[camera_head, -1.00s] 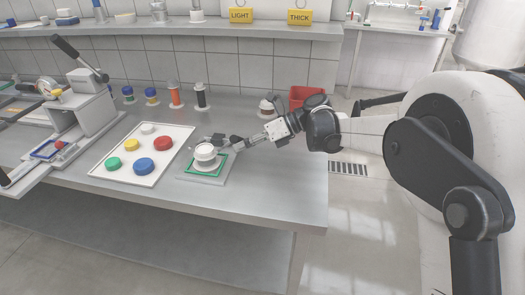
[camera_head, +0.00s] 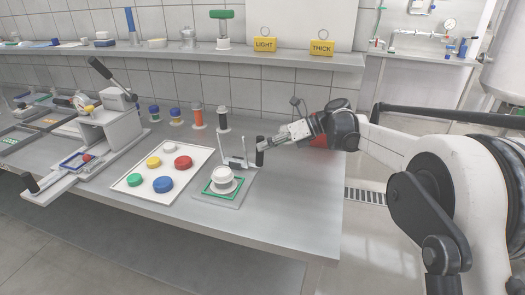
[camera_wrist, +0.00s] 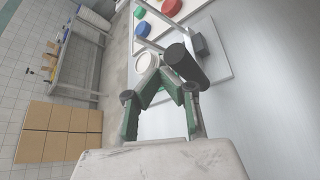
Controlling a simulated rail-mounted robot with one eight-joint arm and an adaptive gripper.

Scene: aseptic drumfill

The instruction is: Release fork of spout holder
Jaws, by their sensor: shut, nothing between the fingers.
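The spout holder is a grey plate (camera_head: 236,200) with a green square frame (camera_head: 208,192) at the table's front right. A white round spout (camera_head: 222,174) stands in the frame; it also shows in the wrist view (camera_wrist: 146,63). Behind it is a grey block (camera_head: 236,162). The fork's two thin pale prongs (camera_head: 221,152) point up from there. A black cylindrical handle (camera_head: 260,152) stands upright at its right and looks large in the wrist view (camera_wrist: 187,65). My gripper (camera_head: 268,146) is shut and empty, right beside the handle; I cannot tell if they touch.
A white tray (camera_head: 126,188) with several coloured caps lies left of the holder. A grey lever press (camera_head: 103,125) stands farther left. Several small bottles stand at the back. A red bin (camera_head: 320,141) is partly hidden behind my arm. The tabletop right of the holder is clear.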

